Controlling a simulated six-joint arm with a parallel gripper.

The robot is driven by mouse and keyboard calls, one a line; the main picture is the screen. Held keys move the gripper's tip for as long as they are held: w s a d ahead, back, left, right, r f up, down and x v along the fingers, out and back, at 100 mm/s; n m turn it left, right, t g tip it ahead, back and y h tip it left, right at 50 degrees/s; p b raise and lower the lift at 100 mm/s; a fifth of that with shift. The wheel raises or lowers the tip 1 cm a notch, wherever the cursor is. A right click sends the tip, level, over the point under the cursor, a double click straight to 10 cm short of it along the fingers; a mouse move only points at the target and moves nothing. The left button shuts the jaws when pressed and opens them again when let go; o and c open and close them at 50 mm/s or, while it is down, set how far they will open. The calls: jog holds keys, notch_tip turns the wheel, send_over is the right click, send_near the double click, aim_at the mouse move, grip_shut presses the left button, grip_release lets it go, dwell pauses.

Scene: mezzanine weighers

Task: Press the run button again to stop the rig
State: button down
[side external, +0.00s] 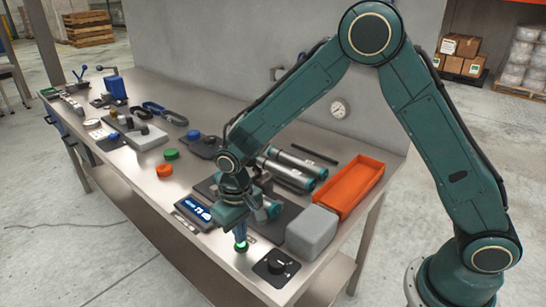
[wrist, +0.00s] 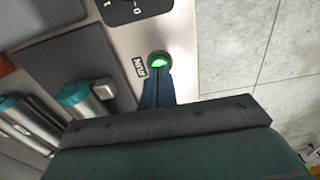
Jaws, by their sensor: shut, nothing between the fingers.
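The run button (wrist: 160,60) glows green in a dark round collar, with a RUN label (wrist: 138,67) beside it in the wrist view. In the side external view the green-lit button (side external: 241,247) is near the front edge of the steel bench, right under my fingertips. My gripper (side external: 240,236) points down with its blue fingers shut and empty. In the wrist view the closed fingertips (wrist: 158,76) reach the edge of the button's collar. I cannot tell whether they touch the button.
A black rotary switch (side external: 276,266) sits right of the button. A grey block (side external: 312,232) and an orange tray (side external: 372,171) stand behind it. A lit blue display (side external: 195,211) is to the left. Metal cylinders (side external: 291,163) lie behind my gripper. The bench's front edge is close.

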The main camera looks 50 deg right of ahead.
jog(key=shift+f, duration=0.6)
dwell(0.7)
jog(key=shift+r, duration=3.5)
jog(key=s+d+r+t, duration=0.1)
jog(key=s+d+r, duration=0.35)
jog(key=r, duration=0.25)
jog(key=s+d+r+t, duration=0.2)
jog(key=s+d+r, duration=0.25)
jog(key=r, duration=0.25)
jog(key=s+d+r+t, duration=0.1)
jog(key=s+d, duration=0.1)
jog(key=s, duration=0.5)
jog(key=s+d+r+t, duration=0.1)
jog(key=s+d+r, duration=0.1)
jog(key=s, duration=0.6)
jog(key=shift+d+r+t, duration=0.25)
jog(key=shift+d+t, duration=0.05)
jog(key=shift+d, duration=0.45)
